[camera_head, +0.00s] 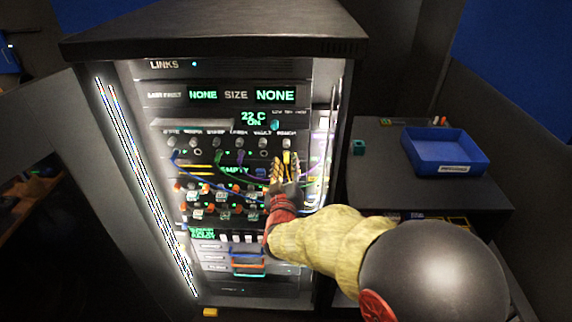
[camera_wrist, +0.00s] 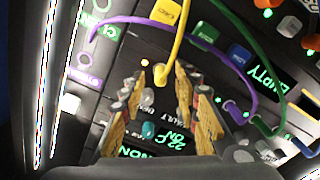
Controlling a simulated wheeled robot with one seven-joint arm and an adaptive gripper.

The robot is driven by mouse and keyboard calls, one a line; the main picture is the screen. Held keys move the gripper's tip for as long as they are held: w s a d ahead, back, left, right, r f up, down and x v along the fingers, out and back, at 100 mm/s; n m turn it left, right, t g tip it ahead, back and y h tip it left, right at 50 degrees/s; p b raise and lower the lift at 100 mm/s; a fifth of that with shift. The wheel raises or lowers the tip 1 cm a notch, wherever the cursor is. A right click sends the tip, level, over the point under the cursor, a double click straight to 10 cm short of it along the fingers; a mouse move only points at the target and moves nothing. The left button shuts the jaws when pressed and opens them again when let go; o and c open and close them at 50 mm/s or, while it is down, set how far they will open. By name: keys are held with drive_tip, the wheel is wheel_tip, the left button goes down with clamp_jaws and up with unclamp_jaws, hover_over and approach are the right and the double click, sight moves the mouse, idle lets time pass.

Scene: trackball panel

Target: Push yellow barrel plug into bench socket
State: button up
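My gripper (camera_head: 285,163) is at the right end of the socket row on the rack panel, below the BENCH label. In the wrist view, its two patterned yellow fingers (camera_wrist: 160,82) stand apart, with a gap between them. A yellow cable (camera_wrist: 178,50) runs down into this gap. A small yellow piece, seemingly the yellow barrel plug (camera_head: 286,157), shows at the fingertips in the head view. I cannot tell whether it is seated in the bench socket, which is hidden behind the fingers and plug. A pale round knob (camera_wrist: 147,97) shows between the fingers.
Purple (camera_wrist: 240,100), green and blue cables loop across the panel close to the fingers. A teal knob (camera_head: 274,126) sits above the row. A blue tray (camera_head: 445,152) and a small teal block (camera_head: 359,147) are on the dark side table. The rack's lit frame edges the panel.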

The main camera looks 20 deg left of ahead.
drive_tip(key=v, duration=1.1)
drive_tip(key=shift+s+d, duration=0.2)
drive_tip(key=shift+s, duration=0.2)
drive_tip(key=s+a+f+g+y, duration=0.1)
drive_tip(key=s+a+f+g, duration=0.1)
drive_tip(key=s+f+g, duration=0.3)
drive_tip(key=s+a+f+g+y, duration=0.1)
drive_tip(key=s+a+f+g, duration=0.15)
drive_tip(key=f, duration=0.45)
drive_tip(key=s+d+f+g, duration=0.2)
drive_tip(key=s+d+g, duration=0.2)
drive_tip(key=s, duration=0.2)
drive_tip(key=s+d+r+m+h, duration=0.2)
drive_tip(key=d+r, duration=0.3)
drive_tip(key=d, duration=0.7)
drive_tip(key=s+d+r+m+h, duration=0.2)
drive_tip(key=s+d+r+m, duration=0.2)
drive_tip(key=d, duration=0.7)
drive_tip(key=s+d+r+m+h, duration=0.2)
drive_tip(key=s+d+r, duration=0.2)
drive_tip(key=d+r, duration=0.3)
drive_tip(key=d, duration=0.5)
drive_tip(key=shift+d+r+m, duration=0.3)
drive_tip(key=shift+m, duration=0.1)
